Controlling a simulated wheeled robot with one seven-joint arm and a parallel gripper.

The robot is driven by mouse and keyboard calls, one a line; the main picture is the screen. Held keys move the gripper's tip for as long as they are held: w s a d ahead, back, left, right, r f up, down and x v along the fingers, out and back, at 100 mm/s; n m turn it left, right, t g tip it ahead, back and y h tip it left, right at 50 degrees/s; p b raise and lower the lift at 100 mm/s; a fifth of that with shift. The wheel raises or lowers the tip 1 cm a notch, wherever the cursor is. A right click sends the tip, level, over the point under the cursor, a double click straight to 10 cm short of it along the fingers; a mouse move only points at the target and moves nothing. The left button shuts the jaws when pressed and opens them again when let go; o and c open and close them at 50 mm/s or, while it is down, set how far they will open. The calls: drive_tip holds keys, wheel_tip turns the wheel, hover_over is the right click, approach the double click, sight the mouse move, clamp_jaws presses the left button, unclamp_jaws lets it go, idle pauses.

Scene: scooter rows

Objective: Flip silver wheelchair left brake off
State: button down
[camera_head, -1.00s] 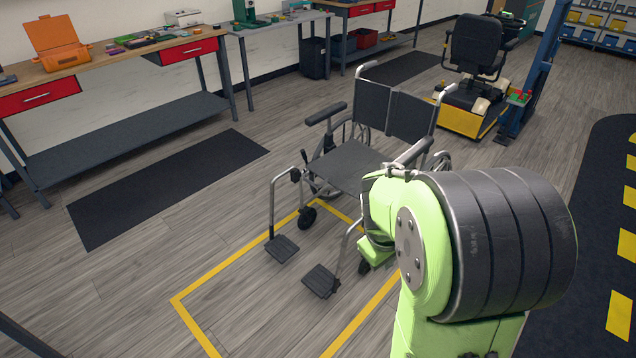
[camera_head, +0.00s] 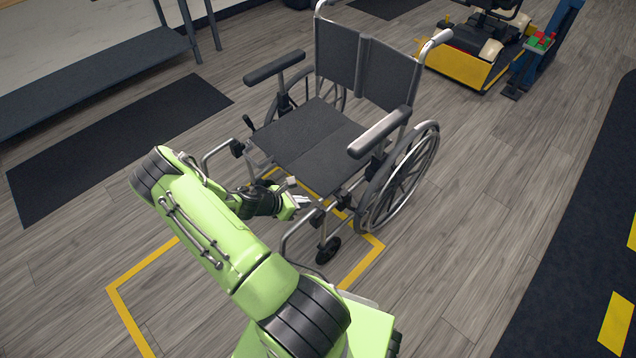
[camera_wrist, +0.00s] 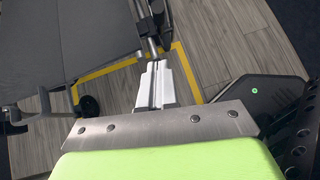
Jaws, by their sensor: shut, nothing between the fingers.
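The silver wheelchair (camera_head: 310,135) stands facing me in the head view, with a dark seat, dark backrest and padded armrests. Its large wheel (camera_head: 403,180) on the picture right shows clearly. Small dark fittings (camera_head: 345,199) sit on the frame just in front of that wheel; I cannot tell for sure which is the left brake lever or how it is set. My gripper (camera_head: 302,200) is shut and empty at the front edge of the seat, left of those fittings. In the wrist view my gripper (camera_wrist: 155,82) points toward a frame tube (camera_wrist: 145,28) beside the seat (camera_wrist: 70,40).
A front caster (camera_head: 328,249) stands below the seat's right front corner. Yellow floor tape (camera_head: 140,262) runs around the chair's front. A yellow scooter (camera_head: 462,66) stands behind at the right. A shelf (camera_head: 100,75) lines the left back.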

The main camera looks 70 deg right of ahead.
drive_tip(key=shift+a+r, duration=0.1)
drive_tip(key=shift+a, duration=0.05)
drive_tip(key=b, duration=0.4)
approach(347, 199)
wheel_tip(347, 199, down, 3)
drive_tip(key=w, duration=0.2)
drive_tip(key=s+d, duration=0.2)
drive_tip(key=d, duration=0.1)
drive_tip(key=shift+s+d+r+b, duration=0.1)
drive_tip(key=shift+s+r+b, duration=0.1)
drive_tip(key=shift+b, duration=0.1)
